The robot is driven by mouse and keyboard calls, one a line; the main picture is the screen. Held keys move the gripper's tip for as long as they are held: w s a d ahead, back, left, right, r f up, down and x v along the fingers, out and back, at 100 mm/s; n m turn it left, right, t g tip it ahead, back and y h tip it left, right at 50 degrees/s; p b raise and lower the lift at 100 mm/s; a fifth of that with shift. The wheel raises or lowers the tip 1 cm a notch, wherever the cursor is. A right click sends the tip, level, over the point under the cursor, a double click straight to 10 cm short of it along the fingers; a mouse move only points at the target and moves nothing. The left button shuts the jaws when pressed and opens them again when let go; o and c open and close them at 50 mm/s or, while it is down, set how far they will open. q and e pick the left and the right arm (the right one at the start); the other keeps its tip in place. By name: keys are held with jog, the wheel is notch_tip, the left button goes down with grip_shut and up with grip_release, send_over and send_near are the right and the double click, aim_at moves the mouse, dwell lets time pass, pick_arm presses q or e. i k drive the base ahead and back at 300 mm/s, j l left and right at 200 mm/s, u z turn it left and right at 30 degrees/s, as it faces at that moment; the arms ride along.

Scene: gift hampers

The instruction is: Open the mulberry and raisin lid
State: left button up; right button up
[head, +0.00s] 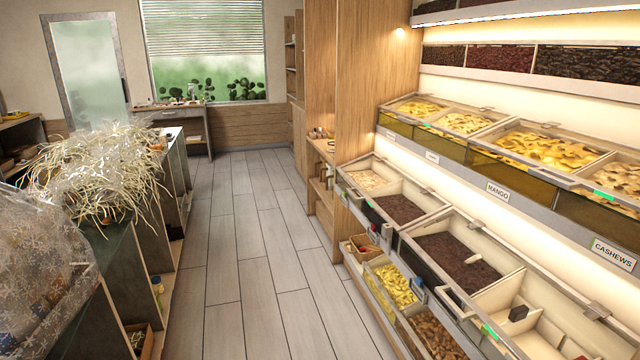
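No label reading mulberry or raisin can be made out. In the lower row of the display on the right, one bin holds dark, raisin-like pieces (458,260). A smaller bin behind it also holds dark pieces (400,208). Light frames with small handles run over the bins, but I cannot tell whether their lids are open or shut. Neither of my grippers is in view.
The upper row holds yellow dried fruit (540,150), with a MANGO label (498,191) and a CASHEWS label (613,254). The tiled aisle floor (245,240) is clear. A counter on the left bears straw-like filler (95,175) and a clear patterned wrap (40,270).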

aim_at(371, 203)
jog(key=i+z, duration=0.15)
jog(key=i, duration=0.6)
jog(key=i+j+z, duration=0.1)
jog(key=i, duration=0.6)
jog(key=j, duration=0.1)
